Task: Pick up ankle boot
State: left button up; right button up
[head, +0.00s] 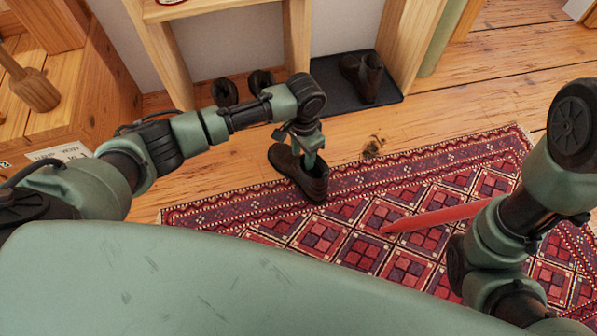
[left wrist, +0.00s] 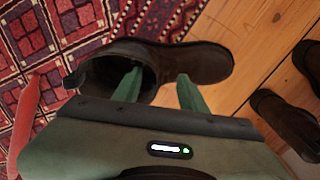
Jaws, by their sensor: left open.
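A dark brown ankle boot (head: 287,168) stands on the floor at the rug's edge, below my left gripper (head: 308,150) in the head view. The boot (left wrist: 205,62) also lies across the upper middle of the left wrist view, its shaft opening to the left and toe to the right. My left gripper (left wrist: 158,88) is open. One finger overlaps the shaft opening and the other overlaps the boot's front part. I cannot tell whether either finger touches the boot. My right gripper does not show; only that arm is seen at the right.
A patterned red rug (head: 400,265) covers the floor. Another boot pair (head: 362,77) stands on a black tray (head: 335,95). More dark footwear (head: 225,92) sits under the wooden bench frame. A long red object (head: 435,217) lies over the rug near my right arm.

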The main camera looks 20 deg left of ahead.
pick_arm(q)
grip_shut()
jog(key=shift+r, duration=0.1)
dwell(1.3)
